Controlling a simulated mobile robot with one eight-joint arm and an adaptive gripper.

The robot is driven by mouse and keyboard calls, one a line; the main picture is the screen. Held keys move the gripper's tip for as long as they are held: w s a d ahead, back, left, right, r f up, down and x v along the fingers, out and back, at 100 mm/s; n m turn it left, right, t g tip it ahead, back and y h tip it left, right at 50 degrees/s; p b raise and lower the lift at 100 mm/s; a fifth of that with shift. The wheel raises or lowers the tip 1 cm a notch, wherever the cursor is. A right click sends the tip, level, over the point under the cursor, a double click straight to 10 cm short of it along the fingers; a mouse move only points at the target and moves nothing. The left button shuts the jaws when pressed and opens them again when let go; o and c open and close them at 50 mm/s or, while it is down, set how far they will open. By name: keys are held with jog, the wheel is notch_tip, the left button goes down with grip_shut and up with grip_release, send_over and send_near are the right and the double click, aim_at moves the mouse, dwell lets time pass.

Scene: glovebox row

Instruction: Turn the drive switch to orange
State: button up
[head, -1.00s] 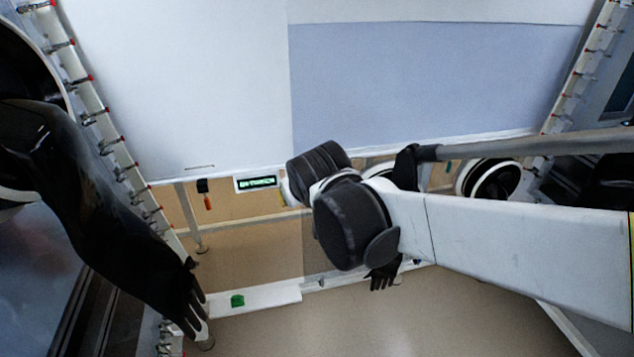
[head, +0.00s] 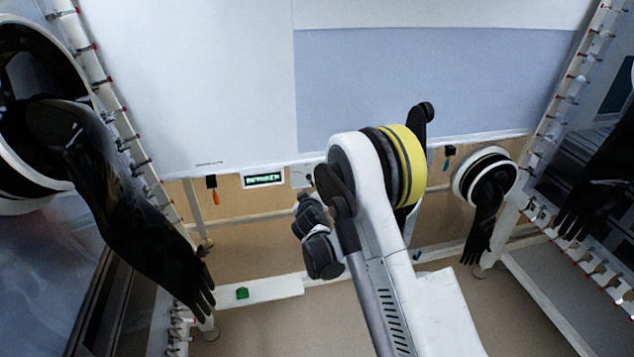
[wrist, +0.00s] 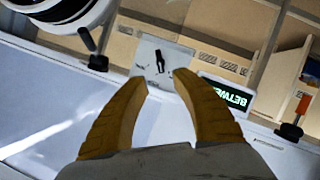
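The drive switch (wrist: 160,61) is a pale square plate with a small black lever in the wrist view. My gripper (wrist: 163,77) is open, its two yellow fingers apart and empty, with the plate just beyond the tips. I cannot tell how near they are. In the head view only a pale edge of the plate (head: 300,176) shows beside my arm, and my fingers are hidden.
Black gloves hang at left (head: 140,215) and right (head: 486,215). A low white ledge (head: 275,288) bears a green block (head: 242,293).

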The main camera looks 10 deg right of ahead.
aim_at(310, 181)
jog(key=b+x, duration=0.3)
jog(key=x, duration=0.6)
jog(key=shift+f, duration=0.15)
jog(key=shift+w+d+f, duration=0.1)
jog(key=shift+w, duration=0.55)
grip_shut()
